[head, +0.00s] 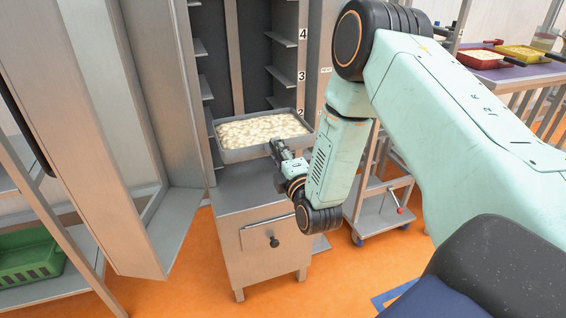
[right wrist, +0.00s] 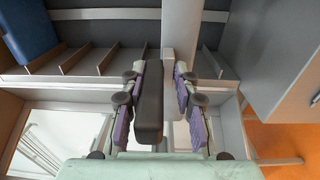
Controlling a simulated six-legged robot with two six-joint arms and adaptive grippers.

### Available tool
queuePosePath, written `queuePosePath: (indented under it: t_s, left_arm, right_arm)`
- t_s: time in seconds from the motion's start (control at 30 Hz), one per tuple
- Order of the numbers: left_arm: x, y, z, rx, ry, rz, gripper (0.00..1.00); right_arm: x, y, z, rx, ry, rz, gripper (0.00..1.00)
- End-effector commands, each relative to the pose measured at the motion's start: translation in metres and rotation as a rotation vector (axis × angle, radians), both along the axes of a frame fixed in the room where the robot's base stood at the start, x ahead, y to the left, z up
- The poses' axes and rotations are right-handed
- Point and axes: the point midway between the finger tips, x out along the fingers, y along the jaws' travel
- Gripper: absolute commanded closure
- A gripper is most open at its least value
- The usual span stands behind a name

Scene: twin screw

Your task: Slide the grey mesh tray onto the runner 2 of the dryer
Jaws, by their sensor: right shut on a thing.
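The grey tray (head: 232,157) holds pale pieces and sits roughly level at the opening of the dryer (head: 234,55), just above its lower cabinet. Its right rim is close to the number 2 on the dryer's right post. I cannot tell whether its edges rest on a runner. My right gripper (head: 278,149) is at the tray's front right and shut on its front edge. In the right wrist view, a dark bar (right wrist: 150,105) lies between the purple-padded fingers of this gripper (right wrist: 160,85). My left gripper is not in view.
Runners (head: 281,76) rise above the tray, with numbers 3 and 4 beside them. A tall grey door panel (head: 105,130) stands open at the left. A green crate (head: 28,258) is at lower left. A wheeled trolley (head: 382,207) stands right of the dryer. Red (head: 481,60) and yellow trays (head: 522,53) are at right.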

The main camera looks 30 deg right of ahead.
Motion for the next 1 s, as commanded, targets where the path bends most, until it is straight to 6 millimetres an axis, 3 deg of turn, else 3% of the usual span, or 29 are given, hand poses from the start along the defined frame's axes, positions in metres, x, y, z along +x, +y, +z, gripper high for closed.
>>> queuePosePath:
  t_s: [1.0]
  left_arm:
    - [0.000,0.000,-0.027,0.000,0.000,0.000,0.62]
  right_arm:
    - [0.096,-0.023,0.002,-0.003,-0.010,0.000,1.00]
